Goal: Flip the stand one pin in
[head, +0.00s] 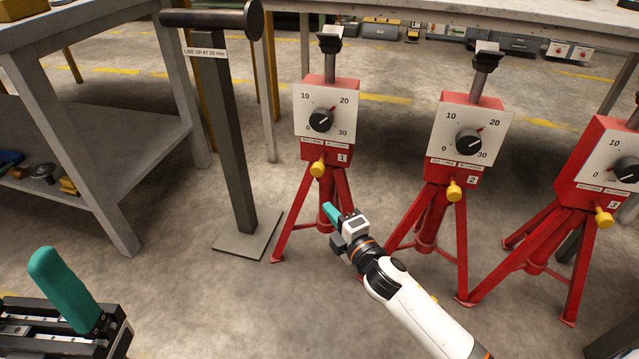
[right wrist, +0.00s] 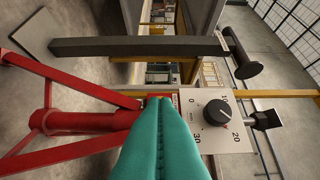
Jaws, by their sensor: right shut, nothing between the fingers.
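Stand one (head: 326,148) is a red tripod stand with a white dial plate, a black knob whose red pointer aims near 20, and a "1" label. Its yellow pin (head: 318,168) sticks out of the front below the dial. My right gripper (head: 331,212) is shut and empty, below the pin and in front of the legs. In the right wrist view its teal fingers (right wrist: 160,103) lie together, and stand one's dial plate (right wrist: 215,118) shows sideways beyond them; the pin is hidden there. My left gripper (head: 65,290) is at the lower left; only one finger shows clearly.
Stand two (head: 466,140) and stand three (head: 604,160), both red with yellow pins, stand to the right. A dark post (head: 228,140) labelled "LINE UP AT 20 mm" stands left of stand one on a flat base. A grey workbench (head: 125,190) is further left.

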